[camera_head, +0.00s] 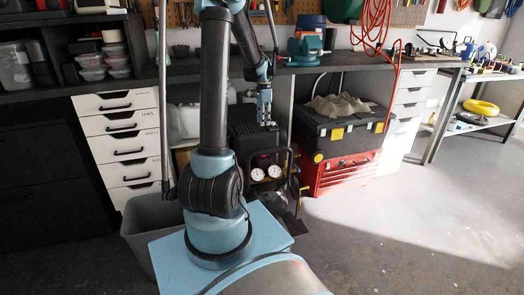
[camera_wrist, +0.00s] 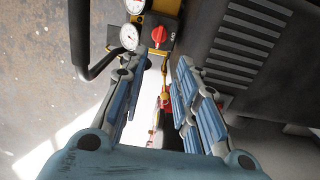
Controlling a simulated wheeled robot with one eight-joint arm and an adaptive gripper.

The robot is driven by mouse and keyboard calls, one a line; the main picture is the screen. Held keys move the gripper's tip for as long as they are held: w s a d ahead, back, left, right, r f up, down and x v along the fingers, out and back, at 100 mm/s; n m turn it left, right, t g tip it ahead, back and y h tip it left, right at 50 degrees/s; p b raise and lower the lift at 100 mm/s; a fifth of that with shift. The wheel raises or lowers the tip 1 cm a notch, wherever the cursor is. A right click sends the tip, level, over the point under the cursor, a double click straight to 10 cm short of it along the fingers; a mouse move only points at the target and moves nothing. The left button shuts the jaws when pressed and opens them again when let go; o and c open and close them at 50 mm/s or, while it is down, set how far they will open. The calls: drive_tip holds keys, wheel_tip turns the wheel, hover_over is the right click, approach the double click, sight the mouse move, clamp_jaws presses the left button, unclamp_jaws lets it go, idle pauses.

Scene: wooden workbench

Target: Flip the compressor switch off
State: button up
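The black compressor (camera_head: 258,140) stands on the floor under the bench, with two round white gauges (camera_head: 265,173) on its front. In the wrist view its ribbed dark housing (camera_wrist: 235,45) is at the right. A red knob (camera_wrist: 155,36) sits on a panel beside the gauges, with a small label next to it; it looks like the switch, but its setting cannot be told. My gripper (camera_wrist: 161,65) is open and empty, with the red knob beyond its fingertips, apparently apart from them. In the head view my gripper (camera_head: 265,112) is above the compressor; the knob cannot be made out there.
A black curved handle (camera_wrist: 98,50) runs left of the gauges. A black and red toolbox (camera_head: 345,140) stands right of the compressor, white drawers (camera_head: 122,140) stand to the left, and the bench top (camera_head: 345,63) is above. Open floor (camera_head: 430,215) lies at the right.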

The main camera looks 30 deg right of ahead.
wheel_tip(320, 180, down, 17)
drive_tip(key=shift+r, duration=0.2)
idle(0.5)
clamp_jaws()
